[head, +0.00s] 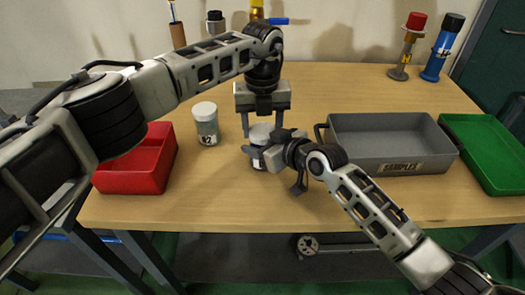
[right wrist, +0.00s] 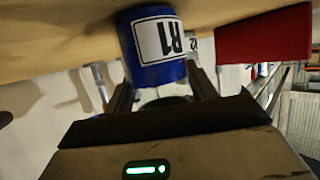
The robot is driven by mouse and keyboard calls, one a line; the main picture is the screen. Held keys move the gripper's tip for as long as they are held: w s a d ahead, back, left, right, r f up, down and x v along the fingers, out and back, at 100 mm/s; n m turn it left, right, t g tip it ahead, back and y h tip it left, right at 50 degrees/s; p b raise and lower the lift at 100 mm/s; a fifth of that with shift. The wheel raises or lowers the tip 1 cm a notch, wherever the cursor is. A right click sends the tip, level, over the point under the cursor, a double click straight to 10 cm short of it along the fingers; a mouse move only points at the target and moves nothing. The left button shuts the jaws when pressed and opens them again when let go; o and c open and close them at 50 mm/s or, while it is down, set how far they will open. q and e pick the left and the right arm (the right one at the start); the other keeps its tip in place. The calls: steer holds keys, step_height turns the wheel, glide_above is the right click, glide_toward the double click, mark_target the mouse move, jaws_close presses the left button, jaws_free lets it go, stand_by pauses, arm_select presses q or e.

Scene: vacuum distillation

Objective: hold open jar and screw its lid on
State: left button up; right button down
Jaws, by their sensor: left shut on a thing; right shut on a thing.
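The jar (head: 258,162) stands upright near the front middle of the table, partly covered by my right gripper. In the right wrist view it is a blue jar (right wrist: 155,70) with a white label reading "R1", seen upside down. A pale lid (head: 261,132) is at the jar's mouth; I cannot tell whether it is threaded. My left gripper (head: 262,128) points straight down from above and is shut on the lid, one finger on each side. My right gripper (head: 262,155) reaches in from the right and is shut on the jar's body; its fingers (right wrist: 160,88) flank the jar.
A second white-lidded jar (head: 207,128) stands left of the held jar. A red bin (head: 160,178) is at the left, a grey samples tray (head: 405,168) at the right, a green tray (head: 470,125) beyond it.

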arm_select(q)
steer(key=shift+a, duration=0.1)
steer(key=o, duration=1)
steer(key=shift+c, duration=0.2)
steer(key=shift+o, duration=0.6)
steer(key=shift+r, duration=2.25)
